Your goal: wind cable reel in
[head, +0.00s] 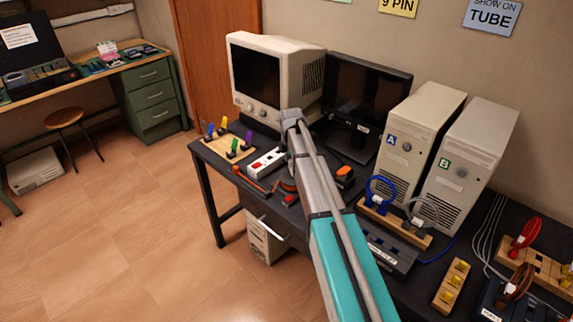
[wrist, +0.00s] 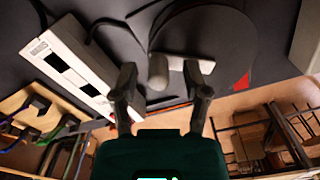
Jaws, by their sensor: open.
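The cable reel (wrist: 225,35) shows in the wrist view as a dark round disc lying on the dark table. On it is a light grey crank bar (wrist: 195,63) with an upright rounded knob (wrist: 158,72). My gripper (wrist: 160,76) is open, its two dark fingers on either side of the knob; I cannot tell whether they touch it. A red patch (wrist: 243,82) shows at the disc's edge. In the head view my arm hides my gripper and most of the reel.
A white socket strip (head: 266,163) lies left of the reel, with a wooden peg board (head: 228,147) beyond it. A monitor (head: 275,75) and computer towers (head: 418,135) stand behind. Cable boards (head: 395,223) lie to the right. The floor in front is clear.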

